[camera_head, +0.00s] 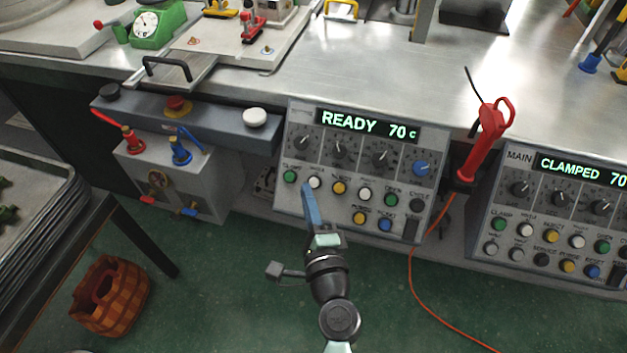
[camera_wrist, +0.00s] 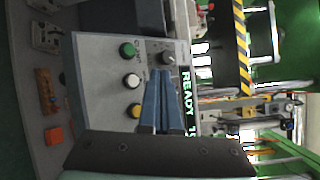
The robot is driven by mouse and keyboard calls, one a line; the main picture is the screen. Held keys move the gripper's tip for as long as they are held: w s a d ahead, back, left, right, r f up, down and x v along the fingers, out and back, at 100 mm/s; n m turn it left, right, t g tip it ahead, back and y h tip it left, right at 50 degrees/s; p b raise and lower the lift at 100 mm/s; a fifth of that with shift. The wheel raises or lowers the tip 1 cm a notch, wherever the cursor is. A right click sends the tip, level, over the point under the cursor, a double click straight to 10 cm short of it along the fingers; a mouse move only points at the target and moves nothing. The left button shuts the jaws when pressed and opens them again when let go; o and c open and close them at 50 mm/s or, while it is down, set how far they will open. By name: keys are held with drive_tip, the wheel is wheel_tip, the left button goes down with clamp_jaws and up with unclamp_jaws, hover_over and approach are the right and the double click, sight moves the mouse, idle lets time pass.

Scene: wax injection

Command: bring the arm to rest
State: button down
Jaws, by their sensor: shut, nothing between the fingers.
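My gripper (camera_head: 308,190) points up at the lower left of a control panel (camera_head: 297,147) that reads "READY 70 c". Its blue fingers are closed together and hold nothing. In the head view the fingertips overlap the panel near the white button (camera_head: 315,182) in its upper button row. In the wrist view the shut fingers (camera_wrist: 163,75) reach over the same panel (camera_wrist: 95,60), which appears turned sideways. There the green button (camera_wrist: 128,49) and white button (camera_wrist: 132,81) lie left of the fingers. Whether the fingertips touch the panel cannot be told.
A second panel (camera_head: 545,215) reading "CLAMPED" stands at the right. A red-handled tool (camera_head: 482,143) with an orange cable (camera_head: 412,285) hangs between them. A grey box (camera_head: 150,200) with red and blue fittings is at left, and a basket (camera_head: 110,300) stands on the green floor.

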idle(0.3)
drive_tip(key=w+a+r+n+t+y, duration=0.15)
drive_tip(key=r+n, duration=0.55)
drive_tip(key=r, duration=1)
drive_tip(key=a+r+n+t+y, duration=0.1)
drive_tip(key=a+r+n+t, duration=0.15)
drive_tip(key=r+n, duration=0.9)
drive_tip(key=s+d+r+t+h, duration=0.1)
drive_tip(key=s+r+t+h, duration=0.1)
drive_tip(key=s+r, duration=0.5)
drive_tip(key=s+d+r+t+h, duration=0.1)
drive_tip(key=s+r+t, duration=0.1)
drive_tip(key=r, duration=0.8)
drive_tip(key=s+d+r+t+h, duration=0.1)
drive_tip(key=s+r+t+h, duration=0.1)
drive_tip(key=s+r, duration=0.5)
wheel_tip(320, 180, up, 23)
drive_tip(key=w+p, duration=0.2)
drive_tip(key=p, duration=1.8)
drive_tip(key=shift+d+p, duration=0.3)
drive_tip(key=shift+p, duration=0.05)
drive_tip(key=shift+f+h, duration=0.2)
drive_tip(key=shift+h, duration=0.05)
